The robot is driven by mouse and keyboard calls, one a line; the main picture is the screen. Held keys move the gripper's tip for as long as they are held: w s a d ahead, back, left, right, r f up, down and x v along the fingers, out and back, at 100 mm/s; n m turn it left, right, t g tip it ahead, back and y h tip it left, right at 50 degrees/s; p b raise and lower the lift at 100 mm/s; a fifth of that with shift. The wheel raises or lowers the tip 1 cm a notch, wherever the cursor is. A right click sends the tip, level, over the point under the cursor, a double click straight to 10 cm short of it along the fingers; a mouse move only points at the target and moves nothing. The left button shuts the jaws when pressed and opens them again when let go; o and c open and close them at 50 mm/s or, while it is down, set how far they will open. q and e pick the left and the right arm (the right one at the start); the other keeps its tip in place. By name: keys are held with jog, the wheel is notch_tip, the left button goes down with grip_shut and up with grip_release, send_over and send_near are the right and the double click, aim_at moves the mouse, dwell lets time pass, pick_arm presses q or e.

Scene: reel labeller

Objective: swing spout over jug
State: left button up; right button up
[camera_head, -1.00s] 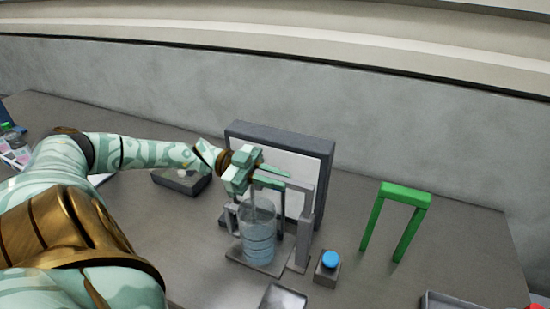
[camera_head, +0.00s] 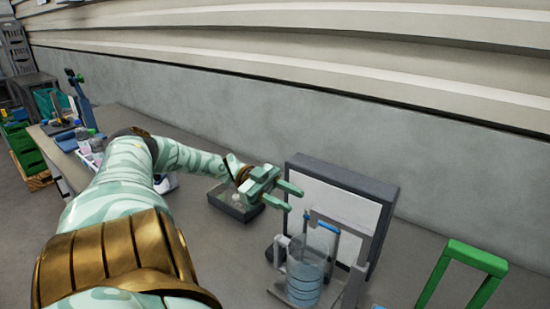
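The clear jug (camera_head: 305,278) with ribbed sides and a bluish tint stands upright on a small grey stand in front of a white framed panel (camera_head: 345,200). A grey post-and-arm frame (camera_head: 343,223) rises beside the jug, its arm reaching across above the jug's back edge. A short blue piece (camera_head: 328,228) shows at the jug's rim; I cannot tell for sure that it is the spout. My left gripper (camera_head: 293,198) is open and empty, above and left of the jug, its two green fingers apart and pointing right. My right gripper is out of view.
A dark shallow tray (camera_head: 232,205) lies below my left gripper. A green arch (camera_head: 470,257) stands at the right. Bottles and small items (camera_head: 88,140) crowd the table's far left end. Bare grey table lies in front of the tray.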

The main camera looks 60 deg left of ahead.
pick_arm(q)
jog(key=v, duration=0.4)
jog(key=shift+a+b, duration=0.2)
jog(key=shift+b, duration=0.2)
jog(key=shift+f, duration=0.1)
